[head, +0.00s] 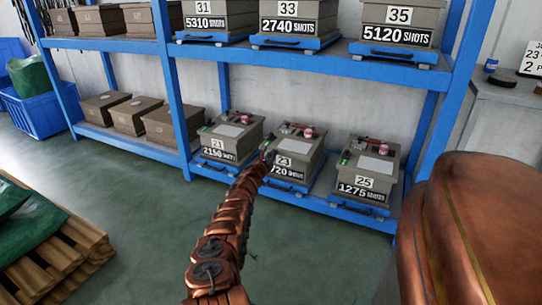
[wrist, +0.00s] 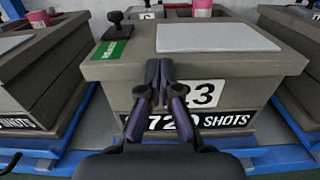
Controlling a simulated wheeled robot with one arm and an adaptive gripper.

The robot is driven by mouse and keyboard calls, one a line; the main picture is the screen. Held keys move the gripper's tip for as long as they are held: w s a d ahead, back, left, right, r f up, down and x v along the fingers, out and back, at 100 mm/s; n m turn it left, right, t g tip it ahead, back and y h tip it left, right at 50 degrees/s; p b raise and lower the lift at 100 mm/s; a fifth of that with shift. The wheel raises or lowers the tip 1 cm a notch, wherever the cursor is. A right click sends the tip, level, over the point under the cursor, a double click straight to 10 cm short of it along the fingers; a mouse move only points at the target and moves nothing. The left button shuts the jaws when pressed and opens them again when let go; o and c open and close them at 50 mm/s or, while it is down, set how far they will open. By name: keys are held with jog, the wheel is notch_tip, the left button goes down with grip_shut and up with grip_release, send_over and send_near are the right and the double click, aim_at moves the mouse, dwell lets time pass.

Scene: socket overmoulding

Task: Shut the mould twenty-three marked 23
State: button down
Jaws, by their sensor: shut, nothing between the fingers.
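The mould marked 23 (head: 300,160) is a grey-brown box on the lower shelf, between moulds 21 and 25. In the wrist view the mould (wrist: 255,67) fills the middle, with a pale plate, green label and black knob (wrist: 116,24) on top. Its front carries a number plate (wrist: 204,93) and a shots label; my fingers hide the 2 and part of the shots count. My gripper (wrist: 160,72) is shut and empty, its fingertips at the front upper edge, left of centre. I cannot tell whether they touch it or whether the lid is fully down.
Mould 21 (head: 231,136) stands left and mould 25 (head: 368,170) right, on blue trays. The upper shelf (head: 345,62) holds moulds 31, 33 and 35 above. A blue upright (head: 178,90) and a pallet (head: 60,262) are to the left.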

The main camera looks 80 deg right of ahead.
jog(key=shift+d+r, duration=0.15)
jog(key=shift+r, duration=0.05)
